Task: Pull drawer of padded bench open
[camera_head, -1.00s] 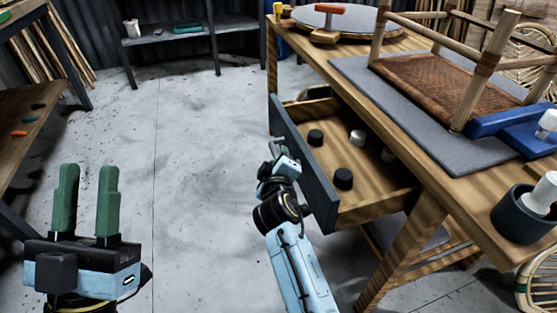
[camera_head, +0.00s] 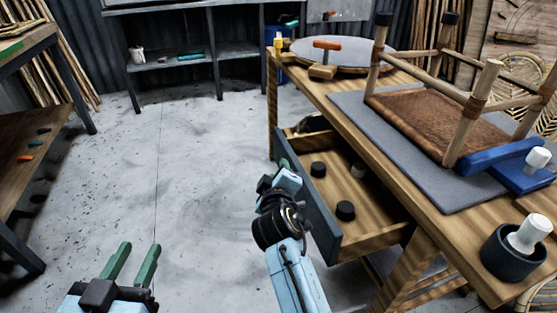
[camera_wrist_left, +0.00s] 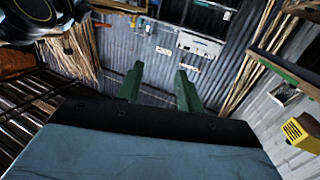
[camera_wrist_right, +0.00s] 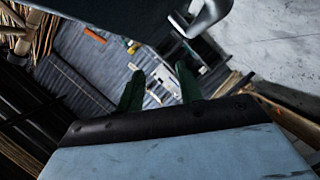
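The padded bench (camera_head: 427,228) is a wooden table with a grey pad (camera_head: 360,103) on top. Its drawer (camera_head: 365,240) stands pulled out to the left, showing several dark and pale round pieces inside. The dark drawer front (camera_head: 318,218) faces my right arm. My right gripper (camera_wrist_right: 160,72) is open, close beside the drawer front; its fingers are hidden by my arm in the head view. A metal handle (camera_wrist_right: 207,14) shows above the fingers in the right wrist view, not between them. My left gripper (camera_head: 141,245) is open and empty over the floor, away from the bench.
On the bench are an upturned wooden frame with woven seat (camera_head: 425,115), a blue clamp (camera_head: 500,157), a dark cup (camera_head: 513,252) and a round board (camera_head: 345,48). Another table (camera_head: 25,150) stands at left, shelves (camera_head: 175,62) behind. The floor between is clear.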

